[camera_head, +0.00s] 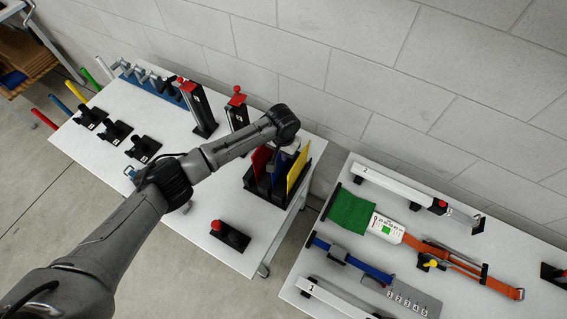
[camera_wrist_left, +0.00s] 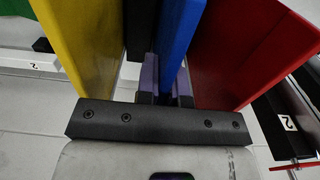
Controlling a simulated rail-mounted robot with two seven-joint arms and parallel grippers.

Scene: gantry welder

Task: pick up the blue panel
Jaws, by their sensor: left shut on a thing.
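The blue panel (camera_head: 278,170) stands upright between the red panel (camera_head: 261,160) and the yellow panel (camera_head: 298,168) in a black rack (camera_head: 267,192) on the white table. My left gripper (camera_head: 287,150) is above the rack, over the middle panel. In the left wrist view my left gripper (camera_wrist_left: 166,97) is shut on the blue panel (camera_wrist_left: 181,40), one finger on each face. There the yellow panel (camera_wrist_left: 80,40) is close on the left and the red panel (camera_wrist_left: 248,50) close on the right. The panel's lower part is hidden by the rack. My right gripper is not in view.
Two upright black stands with red tops (camera_head: 198,108) (camera_head: 238,110) are behind my arm. A black block with a red knob (camera_head: 230,234) is in front of the rack. A second white table (camera_head: 340,220) holds a green cloth and straps. A block wall is behind.

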